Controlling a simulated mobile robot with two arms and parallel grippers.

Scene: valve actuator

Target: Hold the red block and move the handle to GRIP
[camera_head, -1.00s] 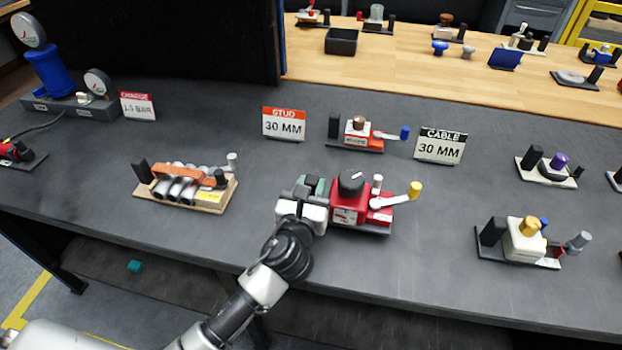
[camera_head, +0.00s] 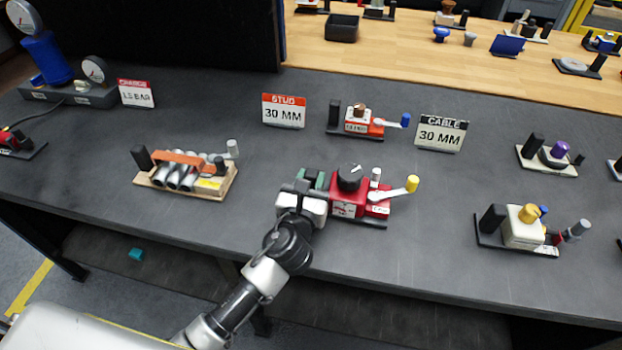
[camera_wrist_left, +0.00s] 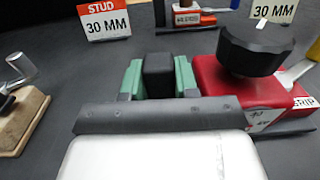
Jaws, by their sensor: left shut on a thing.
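The red block (camera_head: 347,205) stands near the table's front edge, with a black round knob (camera_head: 349,178) on top. Its white handle (camera_head: 392,192) points right and ends in a yellow knob (camera_head: 412,184). In the wrist view a white label reading GRIP (camera_wrist_left: 304,103) shows on the red block (camera_wrist_left: 215,80), right of the black knob (camera_wrist_left: 255,48). My left gripper (camera_head: 307,190) is at the block's left side. Its green-padded fingers are shut on the black post (camera_wrist_left: 158,75) beside the block. My right gripper is out of view.
A tube fixture (camera_head: 187,175) stands left, and a white block fixture (camera_head: 523,228) right. Behind are the STUD card (camera_head: 284,111), the CABLE card (camera_head: 441,133) and a small red fixture (camera_head: 360,122). Bare table lies between these.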

